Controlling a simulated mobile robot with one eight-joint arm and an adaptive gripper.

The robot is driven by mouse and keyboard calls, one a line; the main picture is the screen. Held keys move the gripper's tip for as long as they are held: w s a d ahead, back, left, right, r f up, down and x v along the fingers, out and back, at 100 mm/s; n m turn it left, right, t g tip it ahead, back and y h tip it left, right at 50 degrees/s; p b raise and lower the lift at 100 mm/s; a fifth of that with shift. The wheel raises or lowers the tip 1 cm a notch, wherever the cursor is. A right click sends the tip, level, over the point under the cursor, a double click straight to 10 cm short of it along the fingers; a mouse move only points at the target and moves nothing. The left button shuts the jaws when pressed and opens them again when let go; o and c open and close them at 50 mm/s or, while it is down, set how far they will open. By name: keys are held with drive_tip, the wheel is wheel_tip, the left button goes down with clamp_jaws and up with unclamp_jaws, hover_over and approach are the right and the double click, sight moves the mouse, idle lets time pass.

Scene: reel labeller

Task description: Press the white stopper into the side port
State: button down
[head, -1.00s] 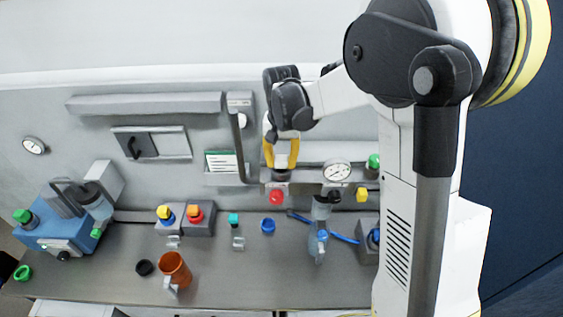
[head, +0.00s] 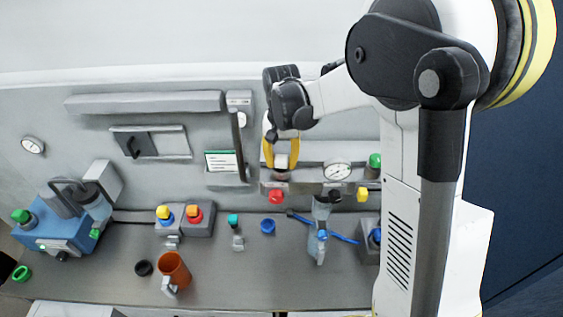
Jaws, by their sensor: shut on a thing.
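Just below the fingertips is a dark round fitting (head: 281,176) at the rail's top. I cannot tell whether the white piece touches this fitting. I cannot clearly make out the side port.
The rail (head: 312,186) also carries a red knob (head: 276,196), a gauge (head: 337,171), and green and yellow knobs close by. On the bench (head: 215,277) stand an orange mug (head: 174,270), a blue machine (head: 72,223) and small coloured parts. The front middle of the bench is clear.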

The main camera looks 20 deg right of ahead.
drive_tip(key=c, duration=0.9)
unclamp_jaws()
drive_tip(key=shift+c, duration=0.2)
wheel_tip(320, 180, up, 12)
drive_tip(key=s+f+n+t+b, duration=0.2)
drive_tip(key=s+f+b, duration=0.8)
drive_tip(key=f+b, duration=0.5)
drive_tip(key=s+f+n+t+b, duration=0.2)
drive_tip(key=s+f+t+b, duration=0.3)
drive_tip(key=s+f+b, duration=0.5)
wheel_tip(320, 180, down, 5)
drive_tip(key=b, duration=0.5)
drive_tip(key=shift+n, duration=0.4)
